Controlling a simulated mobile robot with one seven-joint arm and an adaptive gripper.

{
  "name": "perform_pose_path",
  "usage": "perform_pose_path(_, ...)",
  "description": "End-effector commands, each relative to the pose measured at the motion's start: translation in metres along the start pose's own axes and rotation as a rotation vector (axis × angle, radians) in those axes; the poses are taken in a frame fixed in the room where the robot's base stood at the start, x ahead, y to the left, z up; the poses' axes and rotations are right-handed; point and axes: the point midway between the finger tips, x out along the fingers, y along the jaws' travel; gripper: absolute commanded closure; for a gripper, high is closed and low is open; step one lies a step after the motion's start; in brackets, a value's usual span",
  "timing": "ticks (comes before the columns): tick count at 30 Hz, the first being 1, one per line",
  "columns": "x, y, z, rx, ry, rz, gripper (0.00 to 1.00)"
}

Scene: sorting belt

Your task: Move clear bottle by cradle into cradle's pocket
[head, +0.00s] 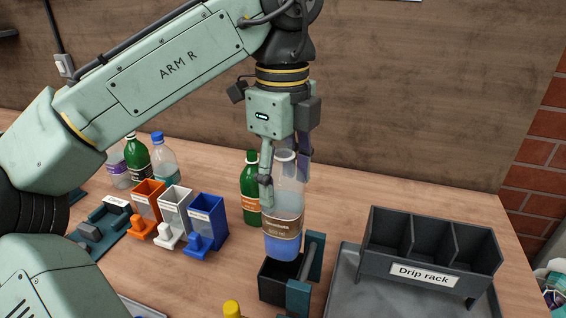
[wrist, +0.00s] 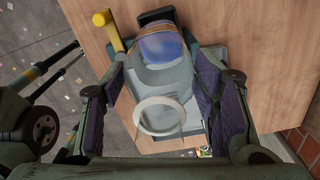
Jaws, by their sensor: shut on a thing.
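The clear bottle (head: 284,215) has a brown label and blue at its base, and stands upright in the head view. My gripper (head: 284,172) is shut on its upper part, with a finger on either side. In the wrist view my gripper (wrist: 165,105) has the bottle (wrist: 160,72) between its two padded fingers, its open mouth toward the camera. The cradle (head: 285,280), a black box with teal side plates, is under the bottle's base. The bottle's bottom is just over or at the pocket's opening; I cannot tell whether it touches.
A green bottle (head: 251,190) stands close behind the held bottle. The drip rack (head: 425,270) is at right on a grey tray (head: 345,285). Orange (head: 147,200), white (head: 173,215) and blue (head: 206,225) dispensers stand at left. A yellow-topped thing (head: 232,309) is in front.

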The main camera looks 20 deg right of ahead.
Motion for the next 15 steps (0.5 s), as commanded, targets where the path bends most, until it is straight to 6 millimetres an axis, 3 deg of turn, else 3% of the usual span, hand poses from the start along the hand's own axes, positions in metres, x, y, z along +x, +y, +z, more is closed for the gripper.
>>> perform_pose_path(15,0.069,0.000,0.000,-0.002,-0.002,-0.001,0.93)
